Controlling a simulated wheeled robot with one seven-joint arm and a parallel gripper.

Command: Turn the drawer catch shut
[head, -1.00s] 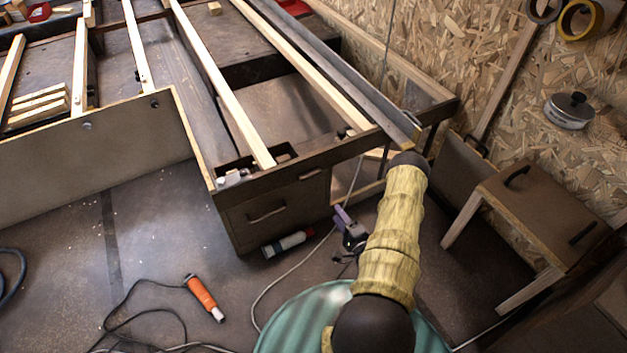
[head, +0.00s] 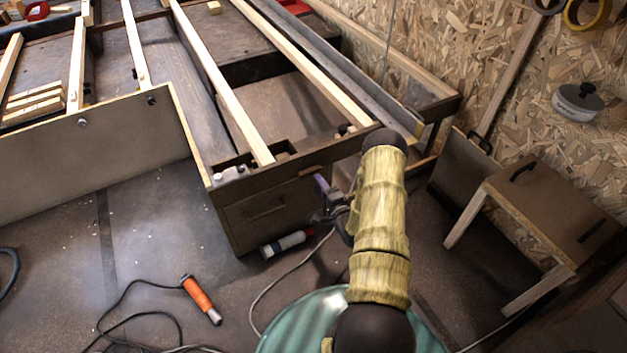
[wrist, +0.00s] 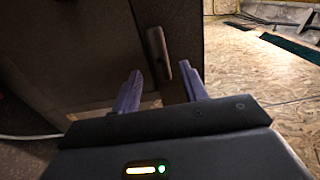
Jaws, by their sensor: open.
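The drawer (head: 262,222), a dark brown front with a bar handle (head: 265,212), sits under the bench frame in the head view. The catch (head: 308,171) is a small bar at the upper right of this front. In the wrist view the catch (wrist: 158,55) is a brown elongated bar beside the edge of a dark panel. My gripper (head: 322,186) has purple fingers and is at the right end of the drawer front. In the wrist view my gripper (wrist: 163,84) is open, with the catch ahead between its fingertips; contact cannot be told.
A spray can (head: 287,243) lies on the floor below the drawer. An orange-handled tool (head: 201,299) and its cable lie further left. A small brown table (head: 548,210) stands at the right by the chipboard wall. Bench rails run above the drawer.

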